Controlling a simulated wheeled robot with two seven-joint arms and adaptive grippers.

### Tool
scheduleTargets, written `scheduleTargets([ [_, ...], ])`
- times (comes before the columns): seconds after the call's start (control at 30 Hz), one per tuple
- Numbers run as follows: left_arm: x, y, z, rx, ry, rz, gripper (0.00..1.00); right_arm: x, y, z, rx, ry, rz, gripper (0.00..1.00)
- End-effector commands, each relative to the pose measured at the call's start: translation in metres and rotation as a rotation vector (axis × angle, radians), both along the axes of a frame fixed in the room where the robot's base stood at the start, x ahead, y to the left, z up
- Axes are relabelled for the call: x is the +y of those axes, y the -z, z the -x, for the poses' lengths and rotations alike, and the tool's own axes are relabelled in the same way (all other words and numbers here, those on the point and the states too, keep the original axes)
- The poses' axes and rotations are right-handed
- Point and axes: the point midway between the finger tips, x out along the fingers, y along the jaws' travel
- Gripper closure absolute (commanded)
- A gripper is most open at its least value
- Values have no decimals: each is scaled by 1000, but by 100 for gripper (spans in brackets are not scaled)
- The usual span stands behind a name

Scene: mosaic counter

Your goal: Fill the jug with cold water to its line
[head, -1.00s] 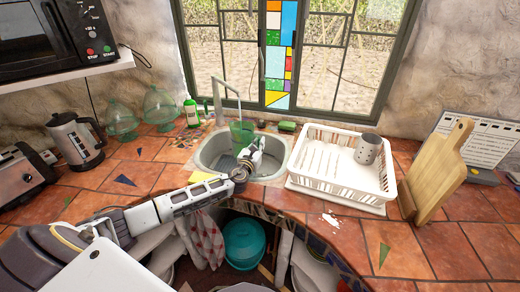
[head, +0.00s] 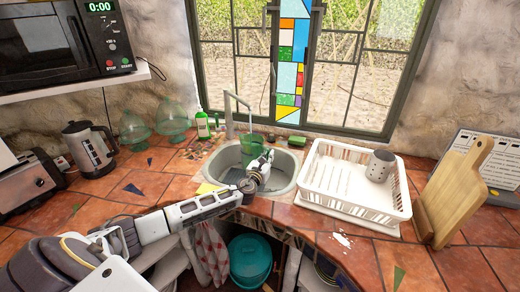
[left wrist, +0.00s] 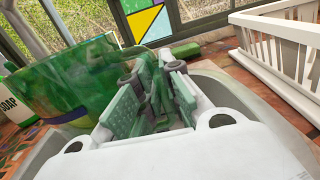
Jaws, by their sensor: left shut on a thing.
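The green see-through jug (head: 250,145) is in the sink (head: 224,162), under the tap (head: 229,108). A thin pale vertical streak drops from the tap's spout to the jug's mouth; I cannot tell whether it is running water. My left gripper (head: 261,164) is shut on the jug at its right side. In the left wrist view the jug (left wrist: 65,85) fills the left, and the left gripper's fingers (left wrist: 150,95) close on its side, probably the handle. The jug's line and water level cannot be made out. My right gripper is not in view.
A white dish rack (head: 345,200) with a grey holder (head: 379,166) stands right of the sink. A green soap bottle (head: 202,125) and a green sponge (head: 297,141) are behind the sink. A kettle (head: 90,150) stands left, a wooden board (head: 458,190) right.

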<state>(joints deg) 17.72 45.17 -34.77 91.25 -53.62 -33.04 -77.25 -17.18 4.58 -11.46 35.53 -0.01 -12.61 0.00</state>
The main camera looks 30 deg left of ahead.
Motion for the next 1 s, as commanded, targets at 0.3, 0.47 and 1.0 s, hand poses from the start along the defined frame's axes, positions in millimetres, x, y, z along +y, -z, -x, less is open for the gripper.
scheduleTargets([
  [0.3,9,0,-13,-3,-1,-1,100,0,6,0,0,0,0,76],
  [0.47,17,0,-23,-3,-1,0,100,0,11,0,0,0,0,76],
  [1.0,45,0,-60,-3,-2,-1,100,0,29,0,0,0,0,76],
])
